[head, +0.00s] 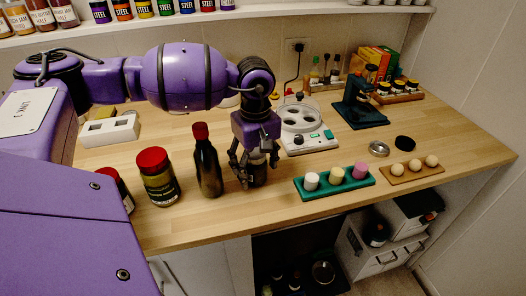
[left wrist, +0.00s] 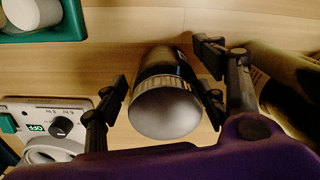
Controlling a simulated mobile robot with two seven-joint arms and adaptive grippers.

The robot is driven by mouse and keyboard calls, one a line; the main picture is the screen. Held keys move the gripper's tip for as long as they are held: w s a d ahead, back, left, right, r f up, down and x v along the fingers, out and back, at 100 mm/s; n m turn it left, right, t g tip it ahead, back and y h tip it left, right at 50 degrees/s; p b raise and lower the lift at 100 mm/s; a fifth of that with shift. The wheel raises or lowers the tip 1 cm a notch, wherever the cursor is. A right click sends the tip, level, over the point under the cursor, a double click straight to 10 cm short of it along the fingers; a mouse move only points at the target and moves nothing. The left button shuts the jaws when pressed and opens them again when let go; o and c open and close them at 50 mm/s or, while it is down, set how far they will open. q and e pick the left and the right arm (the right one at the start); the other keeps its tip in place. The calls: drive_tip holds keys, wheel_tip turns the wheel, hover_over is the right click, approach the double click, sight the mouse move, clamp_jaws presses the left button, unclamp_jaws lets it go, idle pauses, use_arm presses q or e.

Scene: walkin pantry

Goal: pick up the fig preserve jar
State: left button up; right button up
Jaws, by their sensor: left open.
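My left gripper (head: 250,178) points down over the wooden counter, its fingers around a small dark jar (head: 259,174). In the left wrist view, this jar (left wrist: 165,108) has a silver-grey lid and a dark body. My left gripper (left wrist: 163,98) is open there, one finger on each side of the jar, with a visible gap on the left side. The jar's label cannot be read, so I cannot confirm that it is the fig preserve. My right gripper is out of view.
A dark red-capped bottle (head: 208,168) stands close left of the gripper, with a red-lidded jar (head: 158,178) further left. A green tray (head: 335,186) lies to the right. A white device (head: 308,141) stands behind. The counter's front edge is near.

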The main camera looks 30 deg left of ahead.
use_arm(q)
drive_tip(key=c, duration=1.6)
drive_tip(key=shift+r, duration=0.1)
